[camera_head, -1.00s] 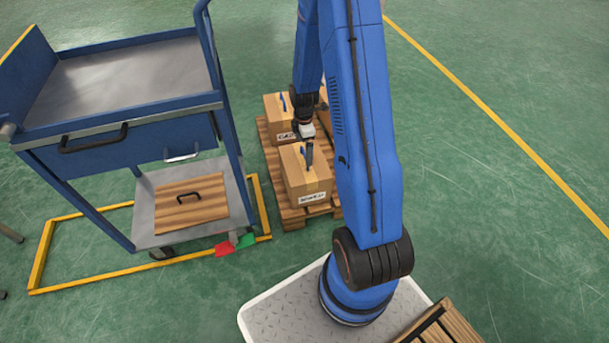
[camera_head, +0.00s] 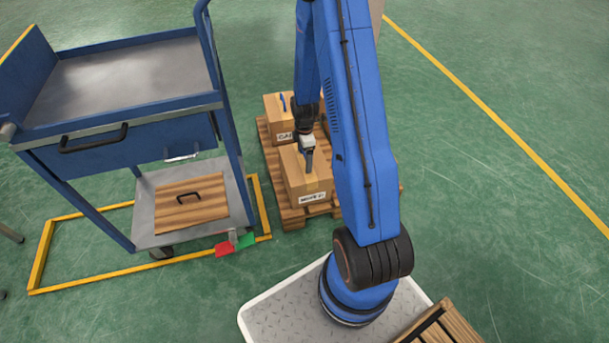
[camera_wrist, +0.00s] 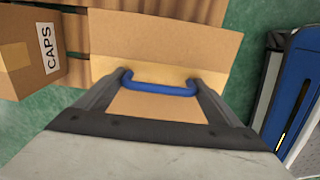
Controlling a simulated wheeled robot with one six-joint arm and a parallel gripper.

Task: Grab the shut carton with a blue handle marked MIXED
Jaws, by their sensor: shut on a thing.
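A shut brown carton (camera_head: 309,182) with a blue handle stands on the near end of a wooden pallet. The white label on its near side appears to read MIXED, though it is small. It also fills the middle of the wrist view (camera_wrist: 160,40). My gripper (camera_head: 307,160) points down at the top of this carton. In the wrist view my gripper's two fingers (camera_wrist: 160,88) are at the two ends of the blue handle (camera_wrist: 160,88), shut on it. The carton appears to rest on the pallet.
A second carton marked CAPS (camera_wrist: 22,52) stands behind on the same pallet (camera_head: 293,215); it shows in the head view (camera_head: 277,117). A blue trolley (camera_head: 110,130) stands to the left. Green floor is clear at the right.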

